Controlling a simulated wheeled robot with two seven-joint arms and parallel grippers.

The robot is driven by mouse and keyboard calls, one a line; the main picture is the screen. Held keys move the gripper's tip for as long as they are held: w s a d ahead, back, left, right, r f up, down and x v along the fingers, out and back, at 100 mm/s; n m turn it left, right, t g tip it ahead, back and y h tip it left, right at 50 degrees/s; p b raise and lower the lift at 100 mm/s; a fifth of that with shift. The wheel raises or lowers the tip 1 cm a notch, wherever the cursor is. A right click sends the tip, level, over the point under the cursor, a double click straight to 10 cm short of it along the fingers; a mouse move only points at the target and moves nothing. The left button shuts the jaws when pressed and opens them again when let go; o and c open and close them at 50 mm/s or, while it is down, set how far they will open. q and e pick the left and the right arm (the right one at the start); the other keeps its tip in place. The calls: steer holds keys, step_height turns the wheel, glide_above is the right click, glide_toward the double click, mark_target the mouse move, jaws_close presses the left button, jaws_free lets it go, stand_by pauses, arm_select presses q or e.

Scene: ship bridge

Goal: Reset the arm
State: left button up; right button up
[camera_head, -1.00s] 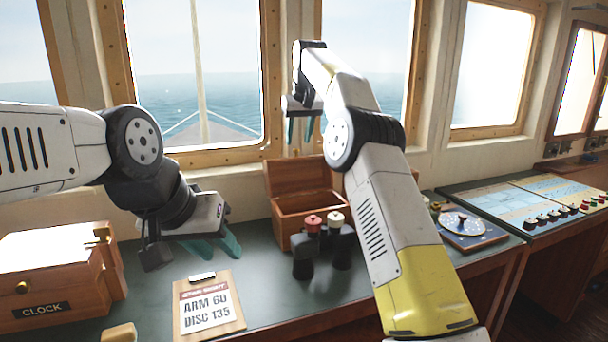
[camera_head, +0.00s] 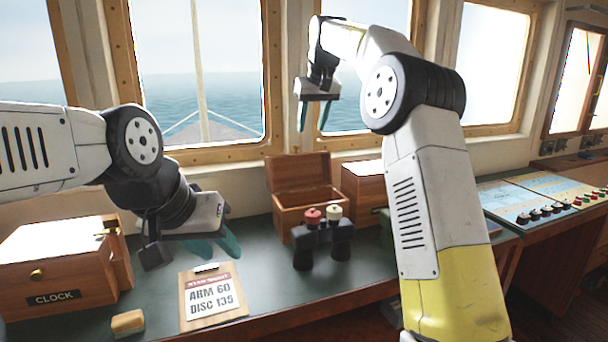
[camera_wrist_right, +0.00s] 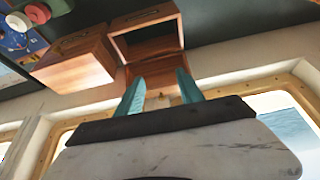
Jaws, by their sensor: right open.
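A clipboard (camera_head: 212,318) on the desk carries a card reading ARM 60, DISC 135. A blue board with a dial and red and white knobs (camera_wrist_right: 28,28) shows at the upper left of the right wrist view, cut off by the edge. In the head view my right arm hides it. My right gripper (camera_head: 312,122) is open and empty, raised in front of the windows with teal fingers pointing down. It also shows in the right wrist view (camera_wrist_right: 160,90). My left gripper (camera_head: 220,248) hangs over the desk above the clipboard, its teal fingers apart and empty.
An open wooden box (camera_head: 305,200) stands behind black binoculars (camera_head: 322,245). A closed wooden box (camera_head: 363,190) is beside it. A chart console (camera_head: 535,195) lies at right.

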steer(key=s+d+m, duration=0.1)
steer(key=s+d, duration=0.4)
steer(key=s, duration=0.5)
steer(key=s+d, duration=0.4)
steer(key=s, duration=0.6)
steer(key=s+d+f+m, duration=0.1)
steer(key=s+f, duration=0.5)
steer(key=s, duration=0.4)
steer(key=s+d+f+m+t, duration=0.1)
steer(key=s+d+f, duration=0.1)
steer(key=s+f, duration=0.5)
steer(key=s, duration=0.3)
steer(key=shift+s+t, duration=0.25)
steer(key=shift+t, duration=0.05)
